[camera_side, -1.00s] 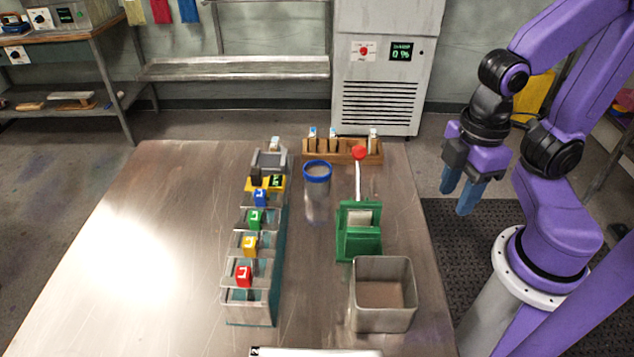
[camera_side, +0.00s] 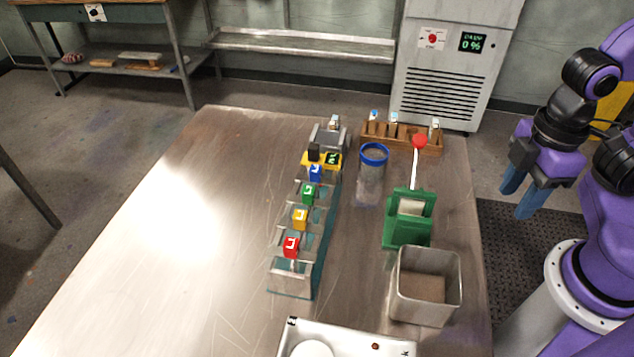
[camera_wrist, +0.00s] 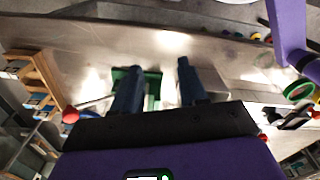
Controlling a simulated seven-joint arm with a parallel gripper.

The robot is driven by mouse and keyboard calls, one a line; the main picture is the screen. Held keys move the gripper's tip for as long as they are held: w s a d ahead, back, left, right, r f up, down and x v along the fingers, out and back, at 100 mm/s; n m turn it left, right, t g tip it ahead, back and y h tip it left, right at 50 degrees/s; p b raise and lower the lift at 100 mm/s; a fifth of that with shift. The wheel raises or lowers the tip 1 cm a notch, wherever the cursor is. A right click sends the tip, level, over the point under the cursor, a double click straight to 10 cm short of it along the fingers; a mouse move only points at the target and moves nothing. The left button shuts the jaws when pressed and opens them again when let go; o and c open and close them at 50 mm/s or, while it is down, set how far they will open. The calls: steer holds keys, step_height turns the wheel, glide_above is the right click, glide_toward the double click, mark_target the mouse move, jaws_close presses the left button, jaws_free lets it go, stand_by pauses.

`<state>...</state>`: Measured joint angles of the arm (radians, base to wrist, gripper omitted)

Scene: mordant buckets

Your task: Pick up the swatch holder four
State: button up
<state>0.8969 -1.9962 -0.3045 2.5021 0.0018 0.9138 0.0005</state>
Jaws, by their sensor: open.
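Several small holders with white and blue tops stand near the back of the table. Two are at the left (camera_side: 374,117) and middle (camera_side: 393,119) of a wooden rack (camera_side: 420,145), and one (camera_side: 434,126) is at its right end. A similar one (camera_side: 334,122) stands in a grey block at the head of the bucket row. Their numbers are too small to read, so I cannot tell which is swatch holder four. My gripper (camera_side: 517,203) is open and empty, right of the table and well apart from the rack. In the wrist view its two blue fingers (camera_wrist: 158,66) are spread.
A row of grey buckets (camera_side: 290,280) with red, yellow, green and blue tags runs along the table. A blue-rimmed clear cylinder (camera_side: 371,185), a green press (camera_side: 400,235) with a red-knobbed lever and an open metal bin (camera_side: 425,312) stand to its right. The table's left side is clear.

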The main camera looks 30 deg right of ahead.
steer(key=shift+c, duration=0.6)
step_height(320, 180, up, 10)
steer(key=r+m, duration=0.1)
steer(key=m, duration=0.3)
glide_above(316, 168)
step_height(316, 168, down, 18)
steer(key=shift+r, duration=0.1)
jaws_close()
